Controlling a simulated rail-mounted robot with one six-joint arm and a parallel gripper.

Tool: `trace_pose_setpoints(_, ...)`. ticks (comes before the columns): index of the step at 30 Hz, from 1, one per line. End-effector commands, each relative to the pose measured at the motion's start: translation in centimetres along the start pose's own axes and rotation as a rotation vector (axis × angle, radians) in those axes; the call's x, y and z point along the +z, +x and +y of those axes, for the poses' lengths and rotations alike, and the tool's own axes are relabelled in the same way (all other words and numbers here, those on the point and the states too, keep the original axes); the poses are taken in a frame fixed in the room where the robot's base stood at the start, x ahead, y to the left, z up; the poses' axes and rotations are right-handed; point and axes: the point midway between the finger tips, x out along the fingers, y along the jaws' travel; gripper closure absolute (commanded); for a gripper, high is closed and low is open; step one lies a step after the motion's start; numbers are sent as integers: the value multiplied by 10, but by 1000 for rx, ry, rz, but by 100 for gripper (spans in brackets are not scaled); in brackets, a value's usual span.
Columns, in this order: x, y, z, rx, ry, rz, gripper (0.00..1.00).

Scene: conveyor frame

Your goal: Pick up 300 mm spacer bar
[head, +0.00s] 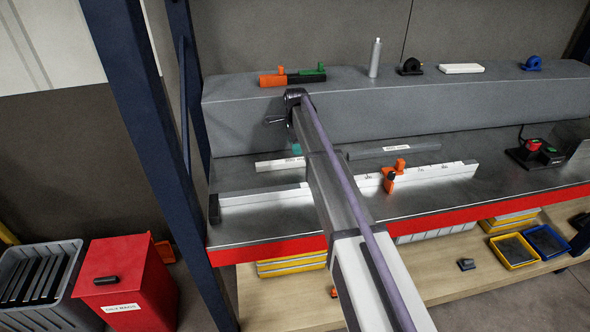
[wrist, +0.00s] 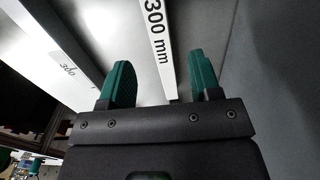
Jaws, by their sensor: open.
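The 300 mm spacer bar (wrist: 158,45) is white with a black "300 mm" label in the wrist view. My gripper (wrist: 160,78) is open, with a teal finger on each side of the bar and visible gaps. I cannot tell the height of the fingertips over the bar. In the head view, a white bar (head: 276,165) lies on the grey bench, partly hidden by my arm. A bit of a teal finger of my gripper (head: 297,148) shows there.
A grey labelled bar (head: 395,148) lies to the right. A long white scale bar (head: 440,173) with an orange clamp (head: 393,176) lies in front. A raised grey ledge (head: 430,105) stands behind. A black box with red and green buttons (head: 535,151) sits at the right.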

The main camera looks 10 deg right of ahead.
Motion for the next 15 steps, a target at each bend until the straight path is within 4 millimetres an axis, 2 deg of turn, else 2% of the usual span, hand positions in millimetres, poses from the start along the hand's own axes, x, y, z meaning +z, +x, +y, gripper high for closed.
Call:
trace_pose_setpoints(1, 0, 22, 0, 0, 0, 0, 43)
trace_pose_setpoints(3, 0, 27, 0, 0, -1, 0, 43)
trace_pose_setpoints(8, 0, 27, 0, 0, -1, 0, 43)
trace_pose_setpoints(15, -2, 73, 1, 0, -1, 0, 43)
